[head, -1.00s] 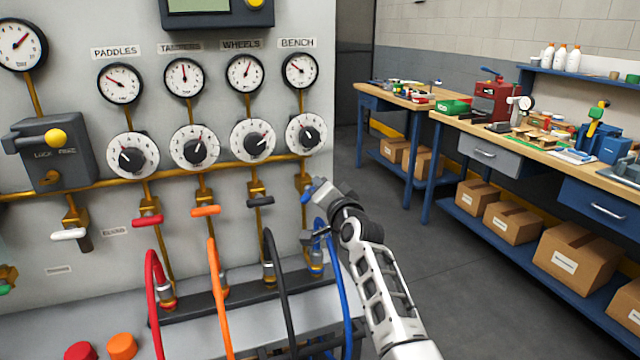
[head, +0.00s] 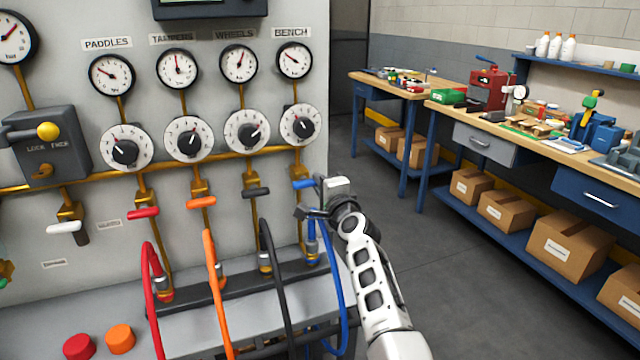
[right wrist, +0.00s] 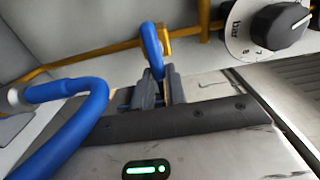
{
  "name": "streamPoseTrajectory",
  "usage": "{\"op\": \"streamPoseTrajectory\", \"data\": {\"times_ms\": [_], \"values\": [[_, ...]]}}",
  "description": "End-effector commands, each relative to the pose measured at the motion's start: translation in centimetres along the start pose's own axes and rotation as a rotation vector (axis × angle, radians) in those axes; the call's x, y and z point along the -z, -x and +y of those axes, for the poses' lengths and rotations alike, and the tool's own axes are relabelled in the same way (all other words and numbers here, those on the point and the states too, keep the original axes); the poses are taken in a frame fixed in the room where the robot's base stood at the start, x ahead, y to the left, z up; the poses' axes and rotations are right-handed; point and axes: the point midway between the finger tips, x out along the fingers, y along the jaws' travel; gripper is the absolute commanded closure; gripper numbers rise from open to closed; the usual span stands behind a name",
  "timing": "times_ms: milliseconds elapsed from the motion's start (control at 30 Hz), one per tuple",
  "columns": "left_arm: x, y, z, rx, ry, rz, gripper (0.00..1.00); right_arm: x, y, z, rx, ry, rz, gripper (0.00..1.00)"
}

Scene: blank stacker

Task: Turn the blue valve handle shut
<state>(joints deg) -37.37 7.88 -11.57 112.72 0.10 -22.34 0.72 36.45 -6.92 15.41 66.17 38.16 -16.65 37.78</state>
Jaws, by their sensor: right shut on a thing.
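The blue valve handle (head: 303,184) is on the brass pipe below the BENCH gauge and dial, at the panel's right edge. In the head view it lies nearly level, across the pipe. My right gripper (head: 314,192) is at the handle's right end and hides part of it. In the right wrist view the blue handle (right wrist: 152,45) runs down between the grey fingers of my right gripper (right wrist: 158,84), which are shut on its end. My left gripper is not in view.
Red (head: 143,212), orange (head: 201,202) and black (head: 256,192) valve handles sit in a row to the left. A blue hose (head: 334,270) hangs just below my right gripper. A workbench (head: 500,132) stands at the right, with clear floor between.

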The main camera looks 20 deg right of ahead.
Motion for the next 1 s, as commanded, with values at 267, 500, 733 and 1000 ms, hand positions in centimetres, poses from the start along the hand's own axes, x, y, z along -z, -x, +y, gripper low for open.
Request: {"op": "streamPoseTrajectory", "data": {"times_ms": [267, 500, 733, 1000], "values": [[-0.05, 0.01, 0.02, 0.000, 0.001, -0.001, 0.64, -0.07, 0.00, 0.16, -0.002, -0.028, -0.002, 1.00], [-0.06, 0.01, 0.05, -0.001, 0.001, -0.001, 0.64, -0.09, 0.00, 0.17, -0.002, -0.028, -0.002, 1.00], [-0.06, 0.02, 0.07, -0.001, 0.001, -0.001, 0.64, -0.07, 0.00, 0.14, -0.002, -0.026, -0.001, 0.65], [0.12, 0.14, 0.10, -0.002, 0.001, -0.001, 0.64, -0.21, 0.16, 0.06, -0.001, -0.024, -0.003, 0.65]]}}
